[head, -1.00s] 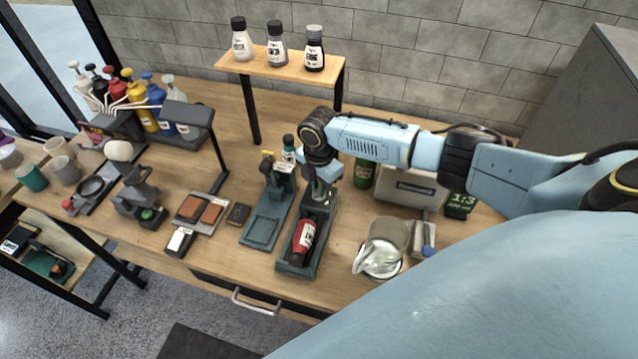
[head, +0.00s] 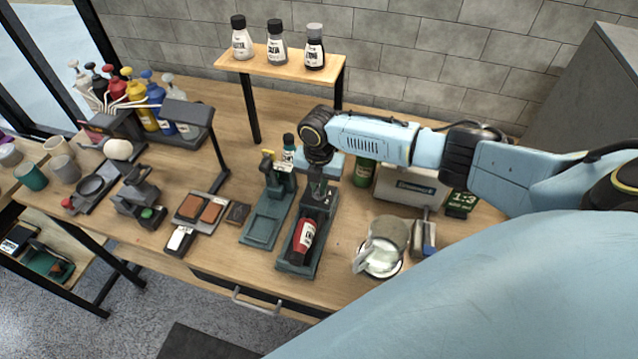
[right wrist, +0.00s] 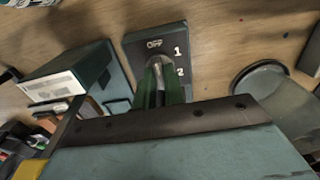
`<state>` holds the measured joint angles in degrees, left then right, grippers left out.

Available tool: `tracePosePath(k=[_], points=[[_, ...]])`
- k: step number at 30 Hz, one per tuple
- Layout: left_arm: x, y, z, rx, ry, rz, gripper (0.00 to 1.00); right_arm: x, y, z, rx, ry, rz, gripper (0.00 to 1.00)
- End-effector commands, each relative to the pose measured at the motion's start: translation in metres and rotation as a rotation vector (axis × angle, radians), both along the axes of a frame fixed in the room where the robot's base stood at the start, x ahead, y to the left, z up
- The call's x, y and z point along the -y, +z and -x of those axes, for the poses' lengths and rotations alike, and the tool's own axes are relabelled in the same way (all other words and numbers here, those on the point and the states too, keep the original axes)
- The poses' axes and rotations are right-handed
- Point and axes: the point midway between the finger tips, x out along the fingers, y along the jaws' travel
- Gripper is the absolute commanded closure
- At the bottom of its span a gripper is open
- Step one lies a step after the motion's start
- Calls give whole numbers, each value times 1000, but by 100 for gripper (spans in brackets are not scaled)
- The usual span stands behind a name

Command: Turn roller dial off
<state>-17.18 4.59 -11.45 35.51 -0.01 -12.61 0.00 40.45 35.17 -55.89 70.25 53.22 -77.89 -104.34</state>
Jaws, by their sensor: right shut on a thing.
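The roller (head: 285,257) is a dark green base on the bench with a red bottle (head: 303,240) lying in it. At its far end, my right gripper (head: 317,192) points down over the dial. In the right wrist view, the dial plate (right wrist: 155,43) is dark with white marks OFF, 1 and 2. The two green fingers of my right gripper (right wrist: 160,88) are shut on the dial knob (right wrist: 156,66), just below the OFF mark. The fingers partly hide the knob, so its exact setting is hard to tell. My left gripper is not in view.
A similar green stand (head: 263,228) is close on the left. A clear jug (head: 385,240) stands to the right, with a grey box (head: 410,188) behind it. A wooden shelf (head: 280,64) with three bottles rises behind.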

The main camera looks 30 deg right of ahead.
Motion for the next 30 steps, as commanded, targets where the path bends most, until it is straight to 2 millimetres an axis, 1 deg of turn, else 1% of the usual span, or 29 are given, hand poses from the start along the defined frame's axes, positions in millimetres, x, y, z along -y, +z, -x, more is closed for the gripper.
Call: tracePosePath(k=[9, 10, 14, 15, 22, 24, 26, 30], points=[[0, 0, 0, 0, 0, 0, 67, -2, 1, 0, 0, 6, -3, 100], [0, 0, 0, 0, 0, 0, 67, -2, 1, 0, 0, 6, -3, 87], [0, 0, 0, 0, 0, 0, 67, -1, 0, 0, 0, 5, -1, 70], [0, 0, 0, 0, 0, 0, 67, -1, 0, 0, 0, 4, -1, 67], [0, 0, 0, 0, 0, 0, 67, 0, 0, 0, 0, 3, 0, 67], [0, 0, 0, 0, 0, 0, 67, 0, 3, 0, 1, 3, 0, 67], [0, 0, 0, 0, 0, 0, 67, 0, 9, -1, 2, 3, -1, 67], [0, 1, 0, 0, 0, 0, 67, 0, 31, -1, 4, 5, 0, 67]])
